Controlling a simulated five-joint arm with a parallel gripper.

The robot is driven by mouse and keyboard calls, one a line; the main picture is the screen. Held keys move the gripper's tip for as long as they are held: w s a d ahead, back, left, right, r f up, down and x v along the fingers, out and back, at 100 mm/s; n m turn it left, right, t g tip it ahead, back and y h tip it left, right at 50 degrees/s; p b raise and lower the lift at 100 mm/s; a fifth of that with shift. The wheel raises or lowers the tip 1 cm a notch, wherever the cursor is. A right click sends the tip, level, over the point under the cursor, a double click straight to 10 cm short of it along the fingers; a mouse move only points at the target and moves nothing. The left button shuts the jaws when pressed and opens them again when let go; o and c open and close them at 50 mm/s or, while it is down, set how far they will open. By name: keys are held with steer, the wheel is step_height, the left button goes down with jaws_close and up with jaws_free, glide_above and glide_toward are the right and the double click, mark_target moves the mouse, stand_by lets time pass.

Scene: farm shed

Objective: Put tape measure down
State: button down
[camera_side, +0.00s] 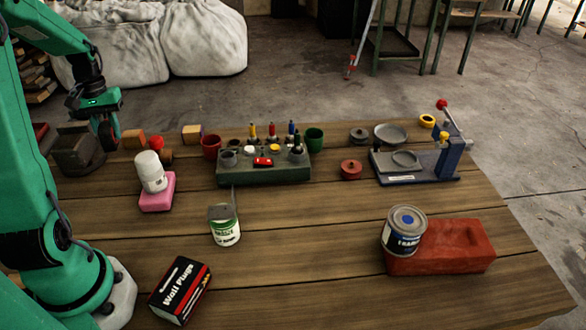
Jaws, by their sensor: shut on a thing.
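My gripper (107,136) is at the upper left, pointing down over the far left part of the table. It is shut on a small, dark, rounded thing that I take to be the tape measure (107,130). Its outline is hard to tell from the dark fingers. I cannot tell whether its underside touches the table. A dark grey vise-like block (75,152) stands just left of it, and a wooden block (133,139) is close on its right.
A white bottle (151,171) stands on a pink block, with a red-topped item behind it. A green tool holder (264,173) with several small items is mid-table.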

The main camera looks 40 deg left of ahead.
steer(key=shift+f, duration=4.8)
steer(key=shift+f, duration=0.2)
steer(key=c, duration=1.1)
jaws_free()
steer(key=shift+r, duration=0.1)
steer(key=r, duration=0.8)
steer(key=a+r, duration=0.1)
steer(key=r, duration=0.3)
steer(key=shift+w, duration=0.35)
